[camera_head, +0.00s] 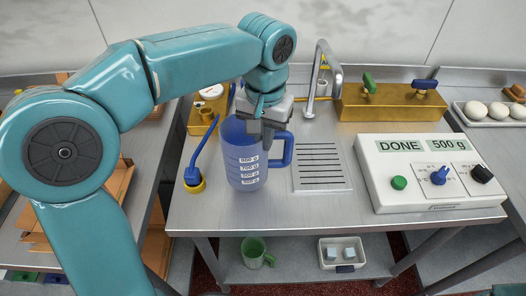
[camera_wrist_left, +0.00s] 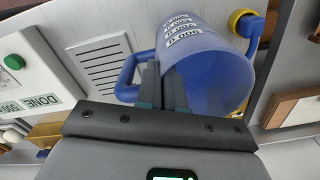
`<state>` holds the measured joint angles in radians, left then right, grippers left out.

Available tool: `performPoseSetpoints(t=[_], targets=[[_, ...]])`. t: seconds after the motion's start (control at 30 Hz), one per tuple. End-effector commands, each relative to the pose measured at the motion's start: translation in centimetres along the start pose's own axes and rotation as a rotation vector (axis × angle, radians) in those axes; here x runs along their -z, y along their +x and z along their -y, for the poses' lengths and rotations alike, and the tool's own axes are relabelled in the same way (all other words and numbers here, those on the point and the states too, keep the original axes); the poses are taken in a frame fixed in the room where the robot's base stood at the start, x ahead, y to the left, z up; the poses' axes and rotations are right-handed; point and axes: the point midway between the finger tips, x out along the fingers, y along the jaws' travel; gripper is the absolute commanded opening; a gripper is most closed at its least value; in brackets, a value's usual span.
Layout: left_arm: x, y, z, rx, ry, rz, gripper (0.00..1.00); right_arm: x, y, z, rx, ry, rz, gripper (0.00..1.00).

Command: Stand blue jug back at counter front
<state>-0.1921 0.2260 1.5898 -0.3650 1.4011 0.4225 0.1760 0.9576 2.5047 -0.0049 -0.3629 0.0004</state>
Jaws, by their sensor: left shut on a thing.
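The blue jug (camera_head: 238,160) is upright over the front left part of the counter (camera_head: 330,212), with white weight labels on its front and its handle to the right. I cannot tell whether its base touches the counter. My left gripper (camera_head: 268,125) comes down from above and is shut on the jug at its rim on the handle side. In the left wrist view the gripper's fingers (camera_wrist_left: 162,88) are at the jug (camera_wrist_left: 215,65), beside the handle, and its open mouth shows. My right gripper is not in view.
A blue lever with a yellow base (camera_head: 194,180) is close left of the jug. A slotted drain plate (camera_head: 320,165) lies to its right, with a tap (camera_head: 318,80) behind. A white control box (camera_head: 430,175) reading "DONE 500 g" stands at right. A green mug (camera_head: 255,252) sits on the lower shelf.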

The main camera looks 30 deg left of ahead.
Motion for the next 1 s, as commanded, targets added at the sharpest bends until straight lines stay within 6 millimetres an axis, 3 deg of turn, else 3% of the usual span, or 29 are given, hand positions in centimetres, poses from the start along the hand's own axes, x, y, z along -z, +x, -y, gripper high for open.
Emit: performPoseSetpoints(t=[0.27, 0.67, 0.77, 1.0], targets=[[-0.1, 4.0, 0.1, 0.001, -0.001, 0.002, 0.00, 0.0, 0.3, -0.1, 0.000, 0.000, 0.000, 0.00], [-0.1, 4.7, 0.1, 0.000, -0.001, 0.001, 0.00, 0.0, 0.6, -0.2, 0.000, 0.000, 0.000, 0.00], [-0.1, 4.6, 0.1, 0.000, -0.001, 0.001, 0.33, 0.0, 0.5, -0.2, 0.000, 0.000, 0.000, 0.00], [-0.1, 4.6, 0.1, 0.000, -0.001, 0.001, 0.33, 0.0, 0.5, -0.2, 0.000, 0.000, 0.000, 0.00]])
